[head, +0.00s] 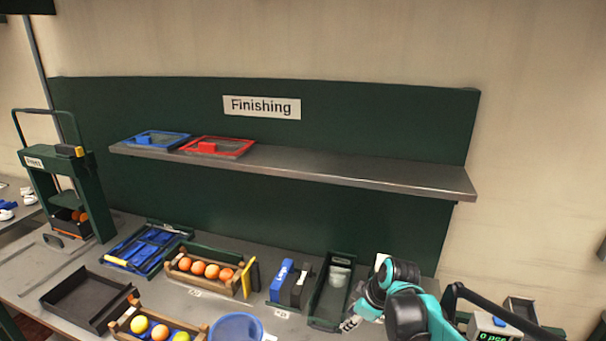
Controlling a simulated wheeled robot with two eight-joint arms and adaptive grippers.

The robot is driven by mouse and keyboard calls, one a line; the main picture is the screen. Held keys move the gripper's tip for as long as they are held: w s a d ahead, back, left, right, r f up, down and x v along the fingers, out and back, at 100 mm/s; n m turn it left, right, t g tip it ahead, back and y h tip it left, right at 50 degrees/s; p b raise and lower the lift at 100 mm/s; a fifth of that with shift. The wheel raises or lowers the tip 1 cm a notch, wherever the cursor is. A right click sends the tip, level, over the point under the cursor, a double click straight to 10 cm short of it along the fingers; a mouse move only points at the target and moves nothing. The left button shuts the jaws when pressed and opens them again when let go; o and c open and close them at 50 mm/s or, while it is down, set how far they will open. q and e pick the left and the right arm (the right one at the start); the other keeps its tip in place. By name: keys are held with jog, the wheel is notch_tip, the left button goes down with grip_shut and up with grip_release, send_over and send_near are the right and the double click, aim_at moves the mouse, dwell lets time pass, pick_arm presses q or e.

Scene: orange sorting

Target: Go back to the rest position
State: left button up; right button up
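My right arm, teal and black, reaches in from the lower right of the head view. Its gripper (350,323) is low over the bench, by the near right corner of a narrow dark green tray (316,318). The fingers are small and partly covered by the arm, so I cannot tell if they are open or shut. No held thing shows. My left gripper is not in view. A wooden crate (206,287) holds several oranges. A second crate (121,335) at the bottom edge holds mixed-colour fruit.
A blue bucket (236,329), a black tray (72,303), a blue rack (125,262) and a green press (93,190) stand on the bench. A counter display (492,334) is right of my arm. A shelf (340,172) with blue and red lidded trays runs above.

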jog(key=s+d+f+m+t+h+b, duration=0.1)
jog(key=s+f+m+b, duration=0.1)
jog(key=s+m, duration=0.2)
jog(key=s+d+f+m+t+h+b, duration=0.1)
jog(key=s+d+f+m+b, duration=0.1)
jog(key=s, duration=0.7)
jog(key=s+d+f+m+t+h+b, duration=0.1)
jog(key=s+f+m+b, duration=0.1)
jog(key=s+m, duration=0.4)
jog(key=shift+s+d+b, duration=0.3)
jog(key=shift+s+b, duration=0.25)
jog(key=shift+b, duration=0.2)
jog(key=shift+r, duration=0.1)
jog(key=shift+d, duration=0.1)
